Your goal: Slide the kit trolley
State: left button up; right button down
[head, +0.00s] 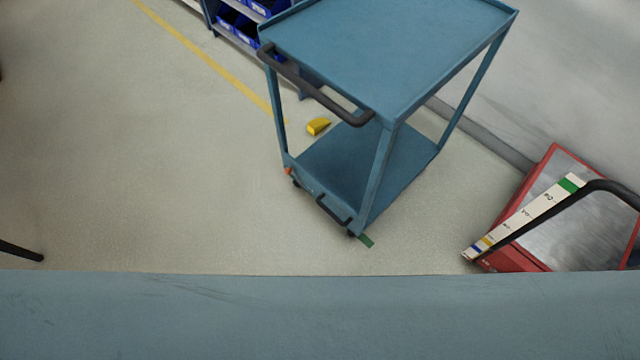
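The blue kit trolley (390,55) stands on the floor in the upper middle of the head view. It has a flat, empty top and a lower shelf (345,165). A black push handle (315,85) runs along its near left side, apart from any gripper. A smaller black bar (333,210) sits low on the same side, near the casters. Neither of my grippers shows in the view.
A red cart (550,160) with a black handle and a labelled white strip (525,217) stands at right. A yellow block (318,126) lies by the trolley. Blue bins (235,20) stand behind. A blue-grey surface (300,315) spans the bottom.

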aim_at(387, 58)
jog(key=z, duration=0.9)
jog(key=k, duration=1.15)
jog(key=z, duration=1.25)
jog(key=i, duration=0.6)
jog(key=u, duration=0.9)
jog(key=i, duration=1.15)
jog(key=u, duration=1.25)
jog(key=i, duration=0.2)
jog(key=u, duration=0.35)
